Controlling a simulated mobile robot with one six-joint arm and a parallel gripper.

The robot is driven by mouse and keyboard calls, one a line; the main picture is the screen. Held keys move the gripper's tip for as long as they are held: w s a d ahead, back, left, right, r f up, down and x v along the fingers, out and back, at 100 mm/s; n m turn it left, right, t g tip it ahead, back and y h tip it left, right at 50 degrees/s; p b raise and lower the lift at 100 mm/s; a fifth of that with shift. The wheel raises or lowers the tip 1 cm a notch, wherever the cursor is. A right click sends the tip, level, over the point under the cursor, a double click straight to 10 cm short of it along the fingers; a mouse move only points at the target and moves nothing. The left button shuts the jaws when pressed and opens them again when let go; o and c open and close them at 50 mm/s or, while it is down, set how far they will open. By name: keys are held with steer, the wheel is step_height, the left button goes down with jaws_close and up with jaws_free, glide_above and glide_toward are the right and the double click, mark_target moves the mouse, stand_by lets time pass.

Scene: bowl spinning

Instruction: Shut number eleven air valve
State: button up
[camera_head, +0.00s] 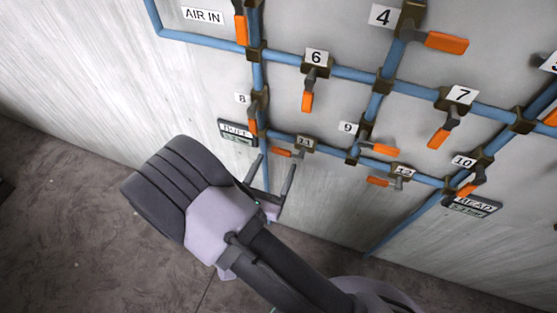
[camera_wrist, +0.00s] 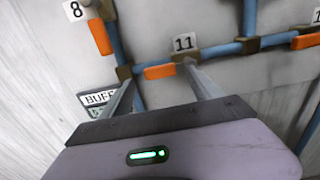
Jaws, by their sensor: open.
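The number eleven valve (camera_head: 305,144) sits on the lowest blue pipe, left of centre, under its small "11" label. Its orange handle (camera_head: 281,152) points left, roughly along the pipe. In the wrist view the "11" label (camera_wrist: 184,43) and the orange handle (camera_wrist: 159,72) are plain. My gripper (camera_head: 275,162) is open and empty, at the lower left of the valve. In the wrist view its fingertips (camera_wrist: 159,78) appear on either side of the handle, one past its left end and one near the valve body. I cannot tell whether they touch it.
Valve 8 (camera_head: 261,108) stands above left and valve 12 (camera_head: 400,172) to the right on the same pipe run. Valves 9 (camera_head: 364,134) and 6 (camera_head: 316,68) are close above. The wall below the pipe is bare.

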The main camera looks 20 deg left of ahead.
mark_target(281, 154)
steer(key=shift+w+d, duration=0.1)
steer(key=shift+w, duration=1.45)
jaws_close()
